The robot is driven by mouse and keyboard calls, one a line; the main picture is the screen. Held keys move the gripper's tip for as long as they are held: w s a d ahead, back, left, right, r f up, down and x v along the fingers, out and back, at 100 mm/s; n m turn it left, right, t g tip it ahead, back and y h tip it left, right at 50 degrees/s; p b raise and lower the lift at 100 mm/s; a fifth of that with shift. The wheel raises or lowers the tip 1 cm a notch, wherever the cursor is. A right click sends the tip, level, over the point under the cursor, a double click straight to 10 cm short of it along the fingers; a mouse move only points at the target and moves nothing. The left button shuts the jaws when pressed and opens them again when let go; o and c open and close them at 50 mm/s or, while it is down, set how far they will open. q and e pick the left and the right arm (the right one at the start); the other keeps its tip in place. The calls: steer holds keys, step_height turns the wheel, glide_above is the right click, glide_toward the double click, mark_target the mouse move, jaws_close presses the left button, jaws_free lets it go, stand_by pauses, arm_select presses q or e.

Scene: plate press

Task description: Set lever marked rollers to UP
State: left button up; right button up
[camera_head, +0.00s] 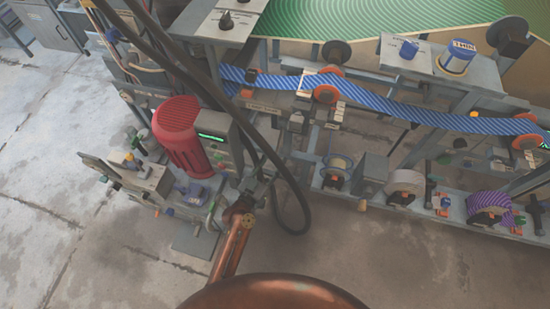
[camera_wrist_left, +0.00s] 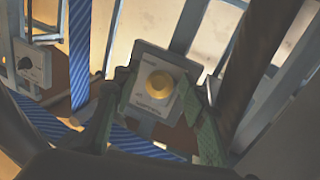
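No label reading "rollers" can be made out in either view. My left gripper (camera_head: 258,180) is beside the press frame in the head view, small and partly lost among machine parts. In the left wrist view its two dark green fingers (camera_wrist_left: 155,120) are spread apart. A pale plate (camera_wrist_left: 143,110) with a round yellow knob (camera_wrist_left: 158,93) shows between them, with a gap on both sides of the knob. The lettering under the knob is too blurred to read. Whether this knob is a lever end seen head-on, I cannot tell. My right gripper is not in view.
A blue striped web (camera_head: 385,107) runs across the press and also shows in the left wrist view (camera_wrist_left: 80,50). A red cylinder (camera_head: 180,138) and dark hanging hoses (camera_head: 262,140) are close to my left gripper. A black knob (camera_wrist_left: 27,63) is left. Floor (camera_head: 90,240) is clear.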

arm_select(q)
steer(key=shift+w+d, duration=0.1)
steer(key=shift+w, duration=0.15)
steer(key=shift+c, duration=0.7)
jaws_close()
